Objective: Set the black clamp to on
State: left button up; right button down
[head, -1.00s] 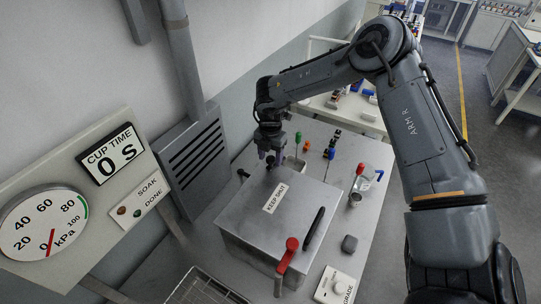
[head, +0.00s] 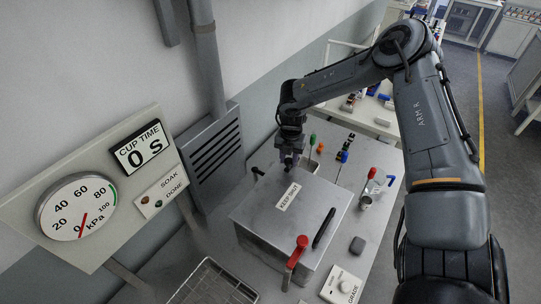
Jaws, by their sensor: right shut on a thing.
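A metal box (head: 262,222) with a lid labelled KEEP SHUT stands on the bench. My right gripper (head: 289,163) points down at the box's back edge, behind the label. It is shut on a small dark part there, which appears to be the black clamp's handle; the fingers mostly hide it. A short black piece (head: 257,171) sticks out at the box's back left corner. A red-handled clamp (head: 297,252) is at the front of the box, and a black bar handle (head: 324,228) lies along the lid's right side. My left gripper is out of view.
A wire basket (head: 212,284) is in front. The gauge panel (head: 85,208) is at left.

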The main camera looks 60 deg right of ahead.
aim_at(290, 161)
jog(key=shift+s, duration=0.1)
jog(key=c, duration=0.7)
grip_release()
jog(key=shift+c, duration=0.2)
jog(key=shift+r, duration=0.15)
notch_tip(290, 161, up, 11)
jog(key=shift+f+b, duration=0.2)
jog(key=shift+b, duration=0.1)
